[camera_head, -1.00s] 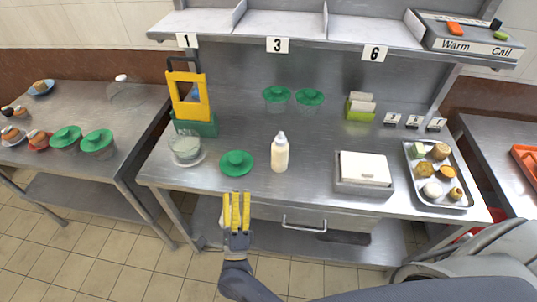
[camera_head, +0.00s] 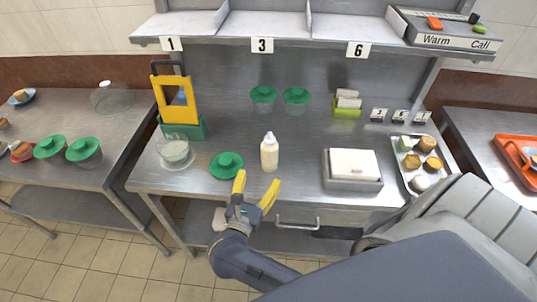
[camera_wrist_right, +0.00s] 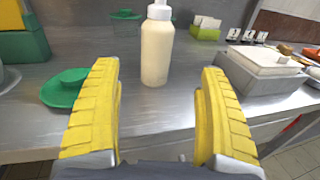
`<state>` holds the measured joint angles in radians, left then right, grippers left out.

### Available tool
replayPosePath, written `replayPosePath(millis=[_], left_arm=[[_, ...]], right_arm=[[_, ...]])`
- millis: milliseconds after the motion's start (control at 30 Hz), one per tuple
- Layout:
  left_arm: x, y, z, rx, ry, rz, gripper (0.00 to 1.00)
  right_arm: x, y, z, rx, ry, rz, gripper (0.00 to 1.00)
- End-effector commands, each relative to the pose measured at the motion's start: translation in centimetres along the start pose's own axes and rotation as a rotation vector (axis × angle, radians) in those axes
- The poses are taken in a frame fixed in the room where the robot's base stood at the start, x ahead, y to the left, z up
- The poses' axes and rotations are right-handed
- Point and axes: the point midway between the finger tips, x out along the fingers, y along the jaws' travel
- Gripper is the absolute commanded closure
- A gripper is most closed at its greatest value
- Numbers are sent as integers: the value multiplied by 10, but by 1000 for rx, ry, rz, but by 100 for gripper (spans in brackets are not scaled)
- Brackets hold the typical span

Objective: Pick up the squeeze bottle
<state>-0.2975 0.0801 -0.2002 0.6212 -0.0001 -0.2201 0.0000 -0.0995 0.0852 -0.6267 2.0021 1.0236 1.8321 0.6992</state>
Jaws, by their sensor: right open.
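The squeeze bottle (camera_head: 269,153) is cream-coloured with a white cap and stands upright on the steel counter. In the right wrist view the bottle (camera_wrist_right: 157,48) stands beyond and between my open fingers, with its cap cut off at the top edge. My right gripper (camera_head: 254,191) has yellow fingers, spread apart and empty, at the counter's front edge just short of the bottle. The fingers also show in the right wrist view (camera_wrist_right: 160,110). My left gripper is not in view.
A green lid (camera_head: 227,166) lies just left of the bottle, with a glass bowl (camera_head: 174,149) beyond it. A white-lidded box (camera_head: 352,168) stands to the right, and a tray of food (camera_head: 408,181) farther right.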

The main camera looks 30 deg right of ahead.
Motion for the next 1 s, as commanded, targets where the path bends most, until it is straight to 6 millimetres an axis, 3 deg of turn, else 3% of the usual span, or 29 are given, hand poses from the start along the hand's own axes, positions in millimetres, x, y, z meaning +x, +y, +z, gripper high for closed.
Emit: replayPosePath(millis=[300, 667, 1000], left_arm=[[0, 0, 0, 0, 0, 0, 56], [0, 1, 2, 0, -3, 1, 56], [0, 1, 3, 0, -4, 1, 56]], right_arm=[[52, 0, 1, -3, -4, 0, 23], [72, 1, 0, -3, -2, 1, 23], [110, 6, 0, -3, -4, 0, 23]])
